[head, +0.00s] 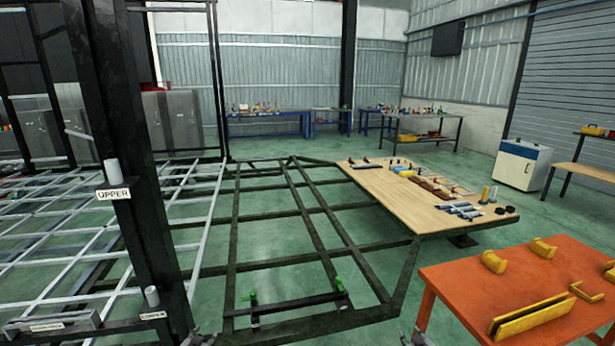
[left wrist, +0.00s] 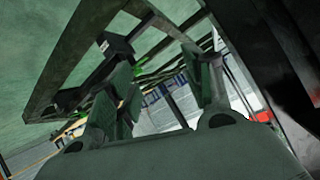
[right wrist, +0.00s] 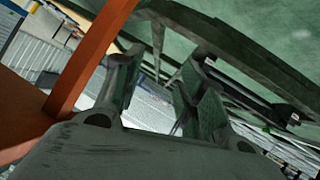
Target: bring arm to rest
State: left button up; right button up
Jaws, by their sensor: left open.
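My left gripper (head: 203,339) shows at the bottom edge of the head view, just right of the dark upright post. In the left wrist view its fingers (left wrist: 160,80) stand apart with nothing between them. My right gripper (head: 417,338) shows at the bottom edge, left of the orange table. In the right wrist view its fingers (right wrist: 155,85) are also apart and empty. Both grippers are at the near end of the dark trailer chassis (head: 318,222). Most of both arms is out of the head view.
A dark crossbar (head: 297,304) with green clamps lies across the near chassis. A post (head: 130,190) labelled UPPER stands at left. The orange table (head: 520,285) with yellow tools stands close at right. A wooden board (head: 400,205) with parts lies beyond it. Green floor (head: 410,262) shows between.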

pick_arm(q)
jog(key=s+d+f+g, duration=0.3)
jog(key=s+f+g, duration=0.2)
jog(key=s+f, duration=2.15)
pick_arm(e)
jog(key=s+a+f+g, duration=0.3)
jog(key=s+f+g, duration=0.2)
jog(key=s+f, duration=2.15)
pick_arm(q)
jog(key=s+d+f+g, duration=0.1)
jog(key=s+f, duration=0.3)
jog(key=s, duration=1.2)
jog(key=s+d+f+g, duration=0.1)
jog(key=s+f+g, duration=0.3)
jog(key=s, duration=1.3)
jog(key=shift+f, duration=0.35)
pick_arm(e)
jog(key=s+a+f+g, duration=0.1)
jog(key=s+f, duration=0.3)
jog(key=s, duration=1.2)
jog(key=s+a+f+g, duration=0.1)
jog(key=s+f+g, duration=0.3)
jog(key=s, duration=1.3)
jog(key=shift+a+f, duration=0.15)
jog(key=shift+f, duration=0.2)
pick_arm(q)
jog(key=shift+d, duration=0.15)
